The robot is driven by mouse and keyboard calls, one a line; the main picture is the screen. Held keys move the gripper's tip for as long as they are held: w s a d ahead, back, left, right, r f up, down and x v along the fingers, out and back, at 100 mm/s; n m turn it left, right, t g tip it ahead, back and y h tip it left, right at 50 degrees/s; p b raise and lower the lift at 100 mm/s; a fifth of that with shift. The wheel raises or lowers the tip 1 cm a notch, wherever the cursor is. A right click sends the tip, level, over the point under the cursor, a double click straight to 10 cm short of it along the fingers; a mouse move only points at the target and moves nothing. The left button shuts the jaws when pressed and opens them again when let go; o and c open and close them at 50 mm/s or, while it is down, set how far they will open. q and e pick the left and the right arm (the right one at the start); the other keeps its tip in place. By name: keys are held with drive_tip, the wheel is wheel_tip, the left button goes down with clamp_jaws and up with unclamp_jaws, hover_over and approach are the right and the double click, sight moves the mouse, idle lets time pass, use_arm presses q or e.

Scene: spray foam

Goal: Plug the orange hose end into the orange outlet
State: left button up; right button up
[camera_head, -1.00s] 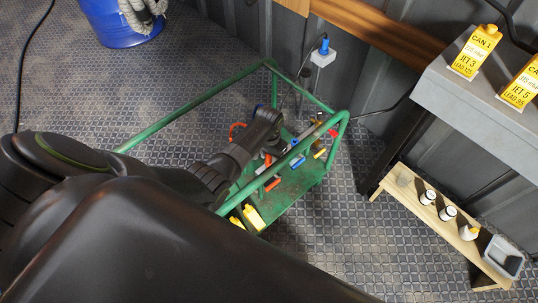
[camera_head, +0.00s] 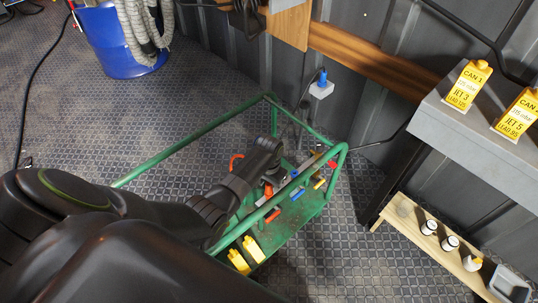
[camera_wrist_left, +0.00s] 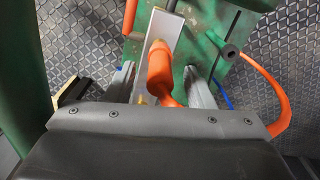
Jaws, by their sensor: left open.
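In the left wrist view a rounded orange piece (camera_wrist_left: 158,65) lies between the fingers of my left gripper (camera_wrist_left: 160,86). I cannot tell if it is the hose end or a fitting. The fingers are open, one on each side of it. An orange hose (camera_wrist_left: 272,88) curves down on the right; it also shows as a loop in the head view (camera_head: 236,161). In the head view my left gripper (camera_head: 281,172) reaches into the green cart (camera_head: 186,149); its fingertips are partly hidden. I cannot pick out the orange outlet for certain. My right gripper is out of view.
Green tube rails surround the cart. Yellow parts (camera_head: 245,254) sit at its near edge. A blue drum (camera_head: 120,45) stands at the back left. A grey table (camera_head: 463,135) with yellow cans (camera_head: 468,84) and a low wooden bench (camera_head: 430,246) stand right. Open floor lies between.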

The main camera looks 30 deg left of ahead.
use_arm(q)
wheel_tip(320, 180, up, 4)
drive_tip(key=shift+f+p, duration=0.15)
drive_tip(key=shift+p, duration=0.45)
wheel_tip(320, 180, up, 12)
drive_tip(key=p, duration=0.3)
drive_tip(key=shift+f, duration=0.25)
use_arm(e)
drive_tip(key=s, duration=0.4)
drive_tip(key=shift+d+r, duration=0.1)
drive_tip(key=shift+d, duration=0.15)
